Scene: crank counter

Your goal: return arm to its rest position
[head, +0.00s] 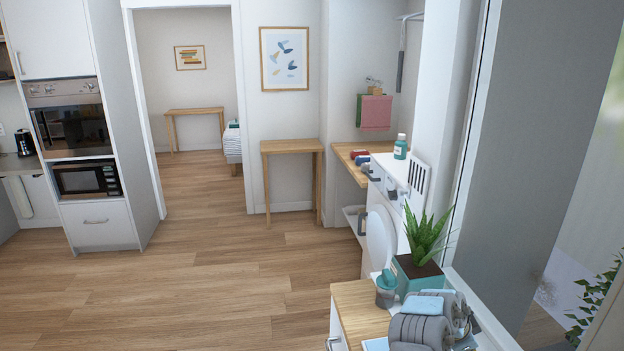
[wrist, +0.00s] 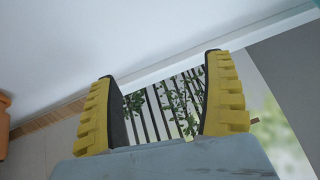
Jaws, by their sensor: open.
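My gripper (wrist: 160,66) shows in the wrist view with its two yellow ridged fingers wide apart. Nothing is held between the fingers. Beyond them, through the gap, are dark parallel bars with green leaves (wrist: 188,108). They look apart from the fingers, but I cannot tell the distance. In the head view I cannot make out the gripper's fingers. What looks like my grey and light blue arm (head: 420,325) is folded close at the bottom right, over a wooden-topped counter (head: 355,305).
A potted aloe (head: 418,268) and a grey-teal cup (head: 386,290) stand on the counter close to the folded arm. A white machine (head: 384,213) with a green bottle (head: 400,147) on top is behind them. A glass panel edge (head: 478,110) rises at right. The wood floor at left is clear.

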